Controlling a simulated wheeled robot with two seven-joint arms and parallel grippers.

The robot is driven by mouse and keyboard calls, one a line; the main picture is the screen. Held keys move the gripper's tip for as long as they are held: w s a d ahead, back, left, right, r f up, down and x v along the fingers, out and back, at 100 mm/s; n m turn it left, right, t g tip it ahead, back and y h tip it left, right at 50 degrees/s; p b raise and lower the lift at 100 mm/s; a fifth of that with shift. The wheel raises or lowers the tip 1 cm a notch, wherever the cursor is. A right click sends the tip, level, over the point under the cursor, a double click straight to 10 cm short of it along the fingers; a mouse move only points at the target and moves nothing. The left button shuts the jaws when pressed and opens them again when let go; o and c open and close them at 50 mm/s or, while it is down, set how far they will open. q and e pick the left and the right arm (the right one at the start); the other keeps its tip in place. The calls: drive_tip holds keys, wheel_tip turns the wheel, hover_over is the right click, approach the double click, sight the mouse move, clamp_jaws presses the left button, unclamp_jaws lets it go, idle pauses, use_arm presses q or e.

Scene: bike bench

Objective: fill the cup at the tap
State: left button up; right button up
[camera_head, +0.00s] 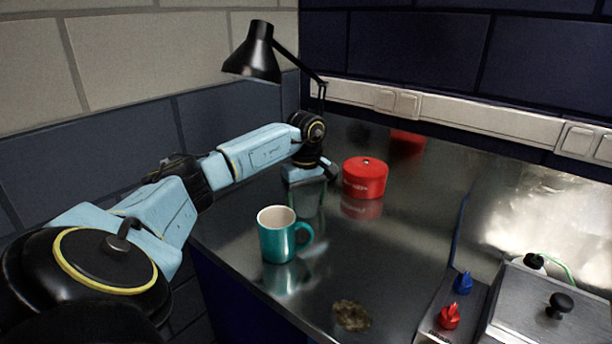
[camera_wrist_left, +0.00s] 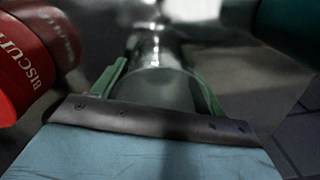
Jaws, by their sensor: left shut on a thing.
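A teal mug (camera_head: 275,243) with a cream inside stands upright on the steel bench, its handle to the right. It also shows as a dark teal patch in the top right corner of the left wrist view (camera_wrist_left: 292,28). My left gripper (camera_head: 306,184) is behind the mug, apart from it, pointing down. It is shut on a clear glass-like vessel, seen between its green fingers in the left wrist view (camera_wrist_left: 158,88). A blue knob (camera_head: 462,283) and a red knob (camera_head: 449,317) stand at the lower right. No spout shows. My right gripper is out of view.
A red biscuit tin (camera_head: 365,179) stands just right of my left gripper. A black lamp (camera_head: 256,56) leans over the back left. A brown lump or stain (camera_head: 351,315) lies near the front. A steel lidded box (camera_head: 545,312) is at the lower right. The bench middle is clear.

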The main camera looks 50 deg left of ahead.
use_arm(q)
drive_tip(key=o, duration=1)
drive_tip(key=shift+f, duration=0.1)
drive_tip(key=shift+c, duration=0.2)
